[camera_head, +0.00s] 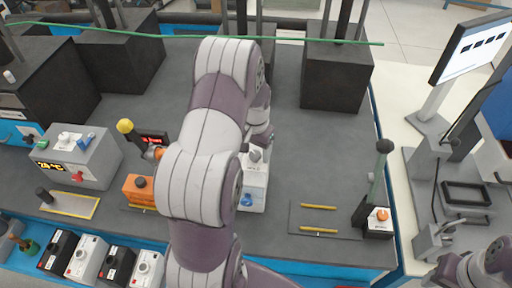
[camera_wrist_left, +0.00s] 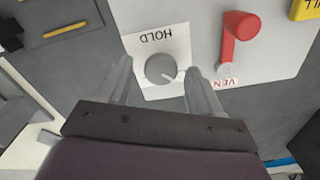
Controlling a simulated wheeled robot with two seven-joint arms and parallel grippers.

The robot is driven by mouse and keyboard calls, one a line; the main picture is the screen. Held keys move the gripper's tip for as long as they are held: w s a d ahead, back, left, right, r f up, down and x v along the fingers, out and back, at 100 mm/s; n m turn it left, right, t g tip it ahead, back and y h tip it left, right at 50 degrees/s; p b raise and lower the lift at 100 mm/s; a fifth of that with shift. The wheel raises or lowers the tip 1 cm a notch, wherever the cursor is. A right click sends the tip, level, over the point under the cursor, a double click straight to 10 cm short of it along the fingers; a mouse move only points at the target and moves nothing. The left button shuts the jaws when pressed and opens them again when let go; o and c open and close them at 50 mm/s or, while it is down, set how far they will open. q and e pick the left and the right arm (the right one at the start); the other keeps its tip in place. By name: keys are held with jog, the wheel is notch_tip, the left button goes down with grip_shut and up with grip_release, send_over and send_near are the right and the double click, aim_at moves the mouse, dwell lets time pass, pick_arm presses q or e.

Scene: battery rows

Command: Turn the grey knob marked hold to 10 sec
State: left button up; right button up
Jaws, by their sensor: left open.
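The grey round knob (camera_wrist_left: 160,68) sits on a white plate (camera_wrist_left: 180,38) marked HOLD, which reads upside down in the left wrist view. A pale pointer line on the knob points to the lower right of that view. No 10 sec mark can be made out. My left gripper (camera_wrist_left: 159,70) is open, with one finger on each side of the knob. Whether the fingers touch it cannot be told. In the head view my left arm hides much of the white unit (camera_head: 254,190) at the work spot. My right gripper is not visible.
Beside the knob are a red lever (camera_wrist_left: 236,35) and a yellow label (camera_wrist_left: 306,9). A mat (camera_head: 298,217) with yellow strips and a post with an orange button (camera_head: 379,214) stand to the right. Dark blocks (camera_head: 338,78) stand behind. Open tabletop lies between.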

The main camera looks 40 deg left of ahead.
pick_arm(q)
jog(key=shift+s+a+f, duration=0.1)
jog(key=shift+s+f, duration=0.05)
jog(key=shift+s, duration=0.05)
jog(key=shift+w, duration=0.15)
jog(key=c, duration=0.9)
jog(key=shift+c, duration=0.7)
